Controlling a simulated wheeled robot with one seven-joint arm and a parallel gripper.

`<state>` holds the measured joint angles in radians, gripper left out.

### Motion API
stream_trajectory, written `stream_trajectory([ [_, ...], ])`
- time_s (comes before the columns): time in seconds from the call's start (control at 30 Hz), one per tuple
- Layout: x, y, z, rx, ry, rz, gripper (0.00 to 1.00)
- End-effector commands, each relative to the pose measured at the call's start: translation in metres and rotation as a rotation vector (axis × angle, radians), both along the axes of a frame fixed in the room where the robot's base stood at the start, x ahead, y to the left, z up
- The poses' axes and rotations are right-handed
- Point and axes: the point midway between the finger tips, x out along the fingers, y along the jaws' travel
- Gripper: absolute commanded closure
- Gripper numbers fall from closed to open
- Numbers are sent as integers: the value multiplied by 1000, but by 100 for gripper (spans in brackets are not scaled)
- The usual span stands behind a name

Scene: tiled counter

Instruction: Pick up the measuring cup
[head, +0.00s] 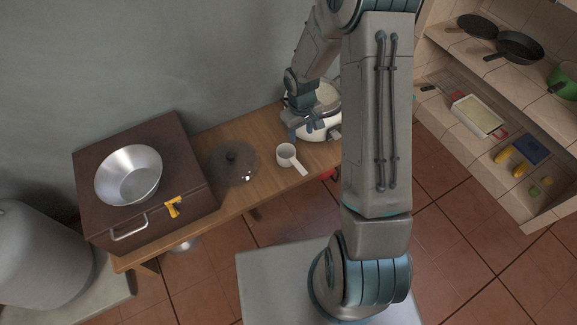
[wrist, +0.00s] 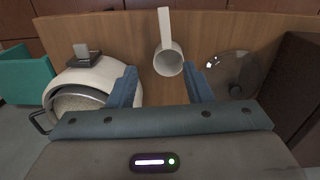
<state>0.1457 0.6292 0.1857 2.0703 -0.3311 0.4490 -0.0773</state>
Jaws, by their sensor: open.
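The measuring cup (head: 287,155) is a small white cup with a straight handle, standing on the wooden bench (head: 262,182). In the head view its handle points to the lower right. In the wrist view the measuring cup (wrist: 168,62) is ahead of my gripper (wrist: 160,84), between the lines of the two blue fingers, with its handle pointing up in the picture. My gripper (head: 300,132) is open and empty. In the head view it hangs by the white rice cooker, just beyond the cup. The fingers do not appear to touch the cup.
A white rice cooker (head: 322,125) is close to my gripper, on the right. A glass lid (head: 234,163) lies left of the cup. A brown box (head: 189,190) bears a metal bowl (head: 128,174). Shelves with pans (head: 519,46) stand at the right.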

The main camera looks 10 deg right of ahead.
Motion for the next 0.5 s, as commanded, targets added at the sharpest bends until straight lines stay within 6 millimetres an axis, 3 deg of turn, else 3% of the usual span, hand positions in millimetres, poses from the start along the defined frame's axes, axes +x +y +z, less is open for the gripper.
stream_trajectory([
  [0.03, 1, 1, -30, 10, 11, 10, 55],
  [0.1, 4, 3, -51, 19, 17, 22, 55],
  [0.37, 6, 6, -90, 33, 25, 39, 55],
  [0.5, 5, 7, -119, 33, 27, 40, 55],
])
